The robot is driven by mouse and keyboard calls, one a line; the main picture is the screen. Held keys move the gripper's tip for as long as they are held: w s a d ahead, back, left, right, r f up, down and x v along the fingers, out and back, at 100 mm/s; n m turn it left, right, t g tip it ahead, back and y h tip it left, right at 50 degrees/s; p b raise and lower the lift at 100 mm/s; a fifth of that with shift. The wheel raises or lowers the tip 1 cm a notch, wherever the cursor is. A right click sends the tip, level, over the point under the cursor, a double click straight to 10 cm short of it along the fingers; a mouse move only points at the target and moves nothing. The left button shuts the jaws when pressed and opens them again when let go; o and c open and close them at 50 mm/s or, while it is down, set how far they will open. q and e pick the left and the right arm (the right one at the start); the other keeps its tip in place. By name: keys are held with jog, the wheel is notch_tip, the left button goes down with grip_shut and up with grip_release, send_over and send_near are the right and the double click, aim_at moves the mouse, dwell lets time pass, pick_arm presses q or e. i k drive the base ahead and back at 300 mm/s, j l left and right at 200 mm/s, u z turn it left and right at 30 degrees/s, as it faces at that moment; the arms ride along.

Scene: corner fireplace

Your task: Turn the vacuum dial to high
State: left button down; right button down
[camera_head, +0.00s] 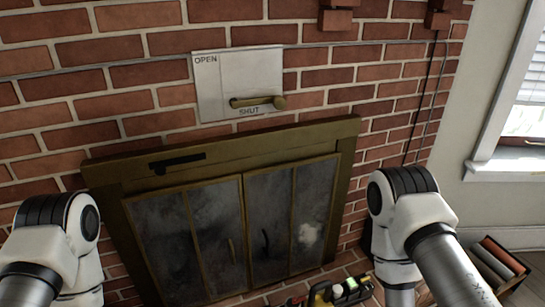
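I cannot make out a vacuum dial. At the bottom edge, a black and yellow item (340,292) with pale green and red parts lies on the brick hearth. It is small and cut off by the frame, so I cannot tell whether it is the vacuum. My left arm comes in at the lower left and my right arm at the lower right.
A brass-framed fireplace with closed, smoky doors (270,225) stands ahead. Above it, a plate (213,90) marked OPEN and SHUT has a brass handle (258,102) by SHUT. A box of logs or rolls (500,262) sits at right below a window (525,105).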

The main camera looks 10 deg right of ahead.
aim_at(364, 280)
jog(key=z, duration=1.1)
jog(key=i+l+z, duration=0.1)
jog(key=i+l, duration=0.15)
jog(key=i, duration=0.25)
jog(key=i+l+z, duration=0.1)
jog(key=i, duration=0.4)
jog(key=l, duration=0.1)
